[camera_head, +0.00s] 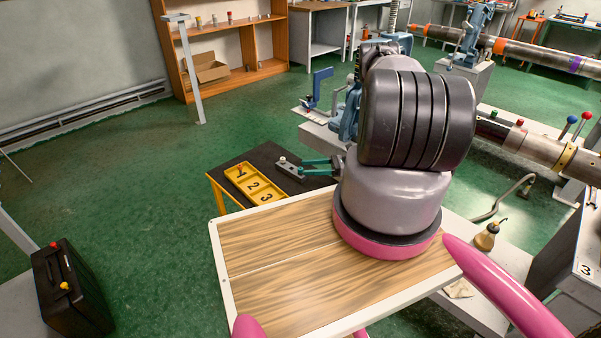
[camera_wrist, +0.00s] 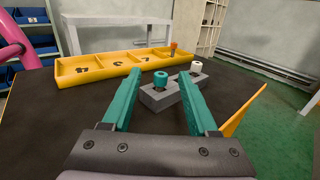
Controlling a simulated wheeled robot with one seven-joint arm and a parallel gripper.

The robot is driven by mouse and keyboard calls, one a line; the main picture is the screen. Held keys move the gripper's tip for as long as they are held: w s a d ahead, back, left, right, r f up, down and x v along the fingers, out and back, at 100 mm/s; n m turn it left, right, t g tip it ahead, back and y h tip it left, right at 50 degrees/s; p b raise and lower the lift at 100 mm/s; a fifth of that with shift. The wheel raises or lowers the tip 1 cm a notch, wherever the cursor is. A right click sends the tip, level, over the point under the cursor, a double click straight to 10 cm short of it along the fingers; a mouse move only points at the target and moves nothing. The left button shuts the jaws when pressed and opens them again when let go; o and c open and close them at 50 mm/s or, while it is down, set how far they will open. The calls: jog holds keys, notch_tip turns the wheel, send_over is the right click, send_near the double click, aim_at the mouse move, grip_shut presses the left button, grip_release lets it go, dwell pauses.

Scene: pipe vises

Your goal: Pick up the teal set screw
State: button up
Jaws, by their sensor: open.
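The teal set screw (camera_wrist: 160,78) stands upright in a grey block (camera_wrist: 164,99) on a dark table top, seen in the wrist view. My gripper (camera_wrist: 160,88) is open, with its two teal fingers pointing toward the block, one on each side of the screw in the picture. I cannot tell whether the fingers touch the block. In the head view the grey block (camera_head: 289,167) lies on the dark table, left of my gripper (camera_head: 307,167). The teal screw is too small to make out there.
A white-topped screw (camera_wrist: 196,67) stands in the block's other end. Behind is a yellow tray (camera_wrist: 112,68) with numbered compartments and a small orange-brown piece (camera_wrist: 173,46) at its right end. The dark table (camera_head: 262,155) has a yellow edge.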

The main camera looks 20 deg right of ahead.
aim_at(301, 168)
jog(key=shift+x, duration=1.75)
jog(key=shift+w+f, duration=0.1)
jog(key=shift+f, duration=0.1)
grip_shut()
